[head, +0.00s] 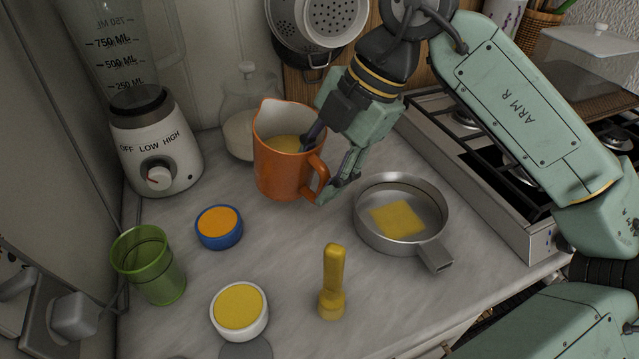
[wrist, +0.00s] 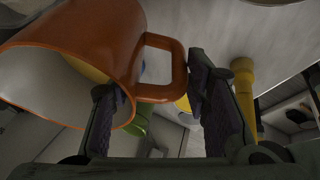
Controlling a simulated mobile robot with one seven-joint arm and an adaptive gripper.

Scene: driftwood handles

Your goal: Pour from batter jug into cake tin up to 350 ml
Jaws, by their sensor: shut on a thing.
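The batter jug (head: 277,172) is orange and looks upright on the counter, with yellow batter (head: 284,143) inside. My gripper (head: 331,160) is shut on the jug at its handle side. In the wrist view, my fingers (wrist: 155,95) lie either side of the jug's handle (wrist: 165,92); the exact contact is partly hidden. One finger overlaps the jug's rim in the head view. A round grey metal tin with a short handle (head: 432,246), apparently the cake tin, stands to the right of the jug. A flat yellow patch (head: 397,218) lies on its floor.
A blender (head: 155,150) and a glass jar (head: 240,100) stand behind left. A blue-rimmed bowl (head: 219,228), green cup (head: 150,265), white bowl (head: 240,308) and yellow pestle-like tool (head: 333,285) stand in front. A gas hob (head: 480,150) borders the right. Bare counter lies between jug and tool.

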